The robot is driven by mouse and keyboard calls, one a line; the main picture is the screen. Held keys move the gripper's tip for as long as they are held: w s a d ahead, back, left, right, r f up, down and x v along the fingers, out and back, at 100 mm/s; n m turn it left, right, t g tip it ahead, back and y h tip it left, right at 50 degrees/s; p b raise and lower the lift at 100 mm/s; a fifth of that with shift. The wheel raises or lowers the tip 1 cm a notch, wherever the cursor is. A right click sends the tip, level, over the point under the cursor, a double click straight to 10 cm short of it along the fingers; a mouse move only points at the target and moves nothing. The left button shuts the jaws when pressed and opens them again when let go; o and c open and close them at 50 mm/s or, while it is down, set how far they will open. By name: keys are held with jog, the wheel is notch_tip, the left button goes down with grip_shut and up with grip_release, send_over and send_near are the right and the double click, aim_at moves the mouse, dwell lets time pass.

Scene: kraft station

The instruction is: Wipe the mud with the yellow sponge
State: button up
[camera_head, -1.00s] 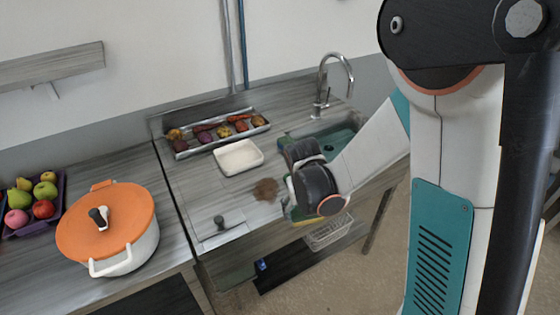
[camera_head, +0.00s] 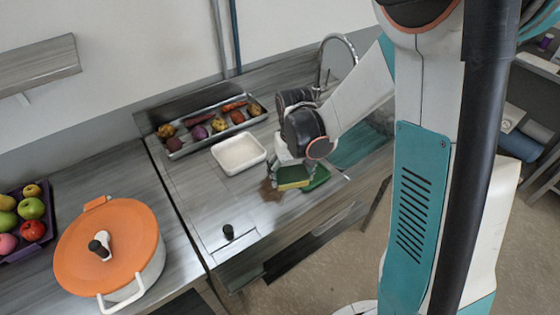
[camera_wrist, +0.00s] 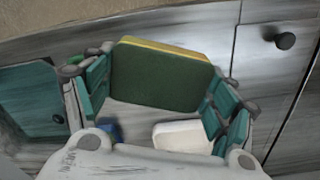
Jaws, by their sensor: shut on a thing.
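The yellow sponge (camera_head: 292,174), with a dark green scrubbing side, is held in my gripper (camera_head: 290,163) low over the front of the counter. In the wrist view, my gripper's teal fingers (camera_wrist: 160,88) are shut on the two ends of the sponge (camera_wrist: 158,76), its green side facing the camera. The brown mud (camera_head: 269,190) is a patch on the counter just left of the sponge. The sponge overlaps its right edge in the head view; I cannot tell whether they touch. The mud does not show in the wrist view.
A white dish (camera_head: 238,154) stands behind the mud. A green object (camera_head: 318,179) lies right of the sponge, near the sink (camera_head: 360,150). A vegetable tray (camera_head: 176,153) is at the back. An orange-lidded pot (camera_head: 125,240) and a fruit crate (camera_head: 47,226) stand left. Counter front-left is clear.

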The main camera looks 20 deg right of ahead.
jog(key=shift+w+f, duration=0.1)
jog(key=shift+w, duration=0.15)
jog(key=shift+s+f+b, duration=0.2)
jog(key=shift+f+b, duration=0.15)
notch_tip(320, 180, down, 4)
jog(key=shift+b, duration=1.2)
jog(key=shift+w, duration=0.1)
